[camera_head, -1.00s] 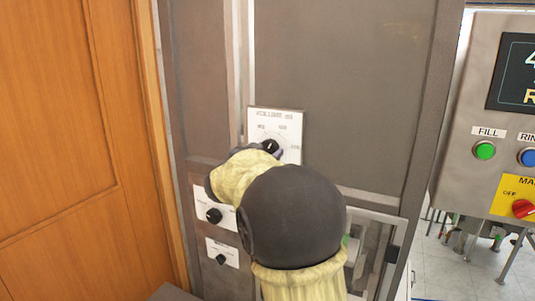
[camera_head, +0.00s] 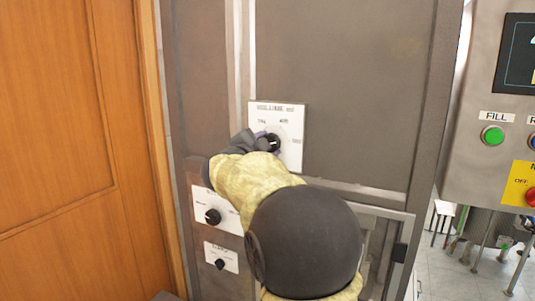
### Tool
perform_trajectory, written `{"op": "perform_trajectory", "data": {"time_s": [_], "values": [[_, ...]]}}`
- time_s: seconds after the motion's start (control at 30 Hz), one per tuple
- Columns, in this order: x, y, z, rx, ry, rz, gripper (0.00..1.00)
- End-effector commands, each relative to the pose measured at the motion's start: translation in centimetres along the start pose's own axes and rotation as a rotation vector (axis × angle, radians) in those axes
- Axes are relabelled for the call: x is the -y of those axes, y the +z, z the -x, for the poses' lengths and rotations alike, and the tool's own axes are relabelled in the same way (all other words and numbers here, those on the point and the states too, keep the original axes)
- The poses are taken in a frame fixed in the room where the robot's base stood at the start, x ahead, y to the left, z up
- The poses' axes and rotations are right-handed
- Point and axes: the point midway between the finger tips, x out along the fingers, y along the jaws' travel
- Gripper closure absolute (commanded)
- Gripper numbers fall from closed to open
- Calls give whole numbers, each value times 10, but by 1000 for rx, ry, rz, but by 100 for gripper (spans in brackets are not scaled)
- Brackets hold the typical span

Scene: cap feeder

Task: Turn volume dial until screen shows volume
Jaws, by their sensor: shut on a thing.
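The volume dial (camera_head: 273,143) is a black knob on a white labelled plate (camera_head: 291,112) on the grey cabinet. A pale pointer mark shows on its face, and printed marks surround it. My gripper (camera_head: 265,142) is at the dial's left side and shut on it; my arm hides part of the fingers. The screen (camera_head: 518,62) is dark with pale characters and is cut off at the right edge, so its reading cannot be made out.
Two more black knobs, an upper one (camera_head: 213,216) and a lower one (camera_head: 220,264), sit on white plates at lower left. A green FILL button (camera_head: 492,135) and a red switch (camera_head: 531,197) are on the right panel. A wooden door (camera_head: 60,150) stands at left.

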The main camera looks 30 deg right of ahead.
Motion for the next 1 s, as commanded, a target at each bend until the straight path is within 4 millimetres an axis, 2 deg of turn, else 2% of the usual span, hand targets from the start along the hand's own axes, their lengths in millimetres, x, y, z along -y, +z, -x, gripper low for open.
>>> {"op": "perform_trajectory", "data": {"time_s": [0.3,0.77,0.8,0.87,1.0], "values": [[0,1,0,1,1,-123,76],[0,1,0,2,2,-136,76],[0,1,0,2,2,-136,46],[0,1,0,1,1,-136,34],[0,0,0,1,1,-136,32]]}}
